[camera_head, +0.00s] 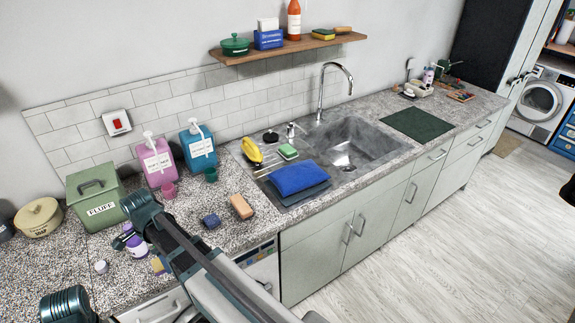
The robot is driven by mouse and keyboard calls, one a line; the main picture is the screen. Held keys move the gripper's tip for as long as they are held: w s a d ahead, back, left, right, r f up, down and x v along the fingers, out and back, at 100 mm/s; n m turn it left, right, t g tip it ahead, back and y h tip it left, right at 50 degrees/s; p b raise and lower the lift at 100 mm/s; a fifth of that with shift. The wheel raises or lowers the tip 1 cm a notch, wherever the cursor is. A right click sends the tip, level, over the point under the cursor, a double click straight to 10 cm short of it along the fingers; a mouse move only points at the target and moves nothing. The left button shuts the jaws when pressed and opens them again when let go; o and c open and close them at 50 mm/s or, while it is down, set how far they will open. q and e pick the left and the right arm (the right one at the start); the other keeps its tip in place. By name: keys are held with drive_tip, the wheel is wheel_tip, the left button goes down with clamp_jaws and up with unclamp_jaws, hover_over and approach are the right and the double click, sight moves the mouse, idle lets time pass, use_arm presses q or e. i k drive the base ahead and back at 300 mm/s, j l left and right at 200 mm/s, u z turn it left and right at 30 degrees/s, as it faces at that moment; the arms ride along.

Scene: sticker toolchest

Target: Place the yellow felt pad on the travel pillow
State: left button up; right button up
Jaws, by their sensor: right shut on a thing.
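The yellow felt pad (158,265) shows as a small yellow patch at the left edge of my right arm, low over the speckled counter. My right gripper (166,262) is shut on it; my own arm hides most of the gripper and pad. The travel pillow appears to be the plump blue cushion (297,178), lying on a dark flat piece (304,193) beside the sink, up and to the right of the gripper. Nothing lies on top of it. A part of my left arm shows at lower left, but its gripper is out of view.
A purple bottle (136,246) stands just left of my right arm. A blue sponge (211,221) and a tan block (242,206) lie between arm and pillow. Pink (156,163) and blue (199,149) dispensers stand behind. A yellow object (251,150) and green sponge (288,152) lie behind the pillow.

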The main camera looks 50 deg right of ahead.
sight(299, 171)
drive_tip(key=k+l, duration=0.1)
drive_tip(key=l, duration=0.4)
drive_tip(key=k+l, duration=0.1)
drive_tip(key=l, duration=0.4)
drive_tip(key=k+l, duration=0.1)
drive_tip(key=l, duration=0.4)
drive_tip(key=k+l, duration=0.1)
drive_tip(key=l, duration=0.4)
drive_tip(key=k+l, duration=0.1)
drive_tip(key=l, duration=0.35)
drive_tip(key=k+l, duration=0.1)
drive_tip(key=l, duration=0.4)
